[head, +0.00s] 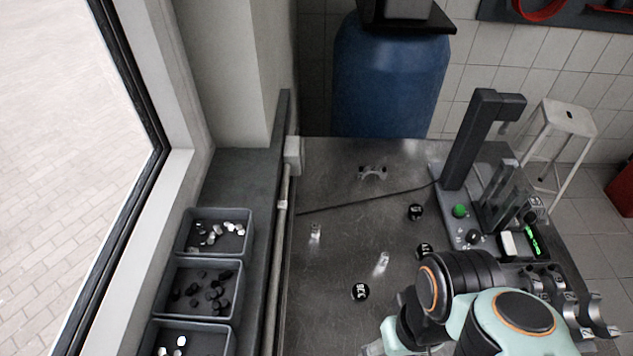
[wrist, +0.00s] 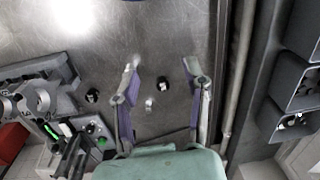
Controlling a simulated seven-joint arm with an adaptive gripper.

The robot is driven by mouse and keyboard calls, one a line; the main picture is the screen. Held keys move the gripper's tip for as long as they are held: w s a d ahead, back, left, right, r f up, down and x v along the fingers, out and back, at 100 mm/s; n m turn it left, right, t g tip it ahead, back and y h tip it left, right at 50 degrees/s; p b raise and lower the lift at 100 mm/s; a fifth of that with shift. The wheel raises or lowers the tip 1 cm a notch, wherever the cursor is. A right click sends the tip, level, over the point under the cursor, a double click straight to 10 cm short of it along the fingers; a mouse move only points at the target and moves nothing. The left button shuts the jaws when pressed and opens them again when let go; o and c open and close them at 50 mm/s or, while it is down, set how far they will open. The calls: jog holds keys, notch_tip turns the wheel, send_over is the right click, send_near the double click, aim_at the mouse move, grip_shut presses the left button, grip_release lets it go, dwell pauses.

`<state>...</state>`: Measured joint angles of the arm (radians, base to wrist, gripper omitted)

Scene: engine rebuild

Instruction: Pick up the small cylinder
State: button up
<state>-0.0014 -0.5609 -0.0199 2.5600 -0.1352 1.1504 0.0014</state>
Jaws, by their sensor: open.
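Two small silvery pieces that look like cylinders lie on the steel table in the head view: one right of centre (head: 380,262) and one to its left (head: 315,233). I cannot tell which one is the task's small cylinder. In the wrist view, a silvery piece (wrist: 150,103) shows between the finger bases, apart from both fingers. My gripper (wrist: 160,64) is open and empty above the table. In the head view the gripper is mostly hidden by my arm at the bottom.
Black round pieces lie on the table, one with white lettering (head: 360,292), others near the stand (head: 415,212) (head: 424,251). A dark upright stand (head: 470,140) and engine parts (head: 555,285) occupy the right. Grey bins (head: 240,258) line the left. The table's left-middle is mostly clear.

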jog(key=shift+o, duration=0.9)
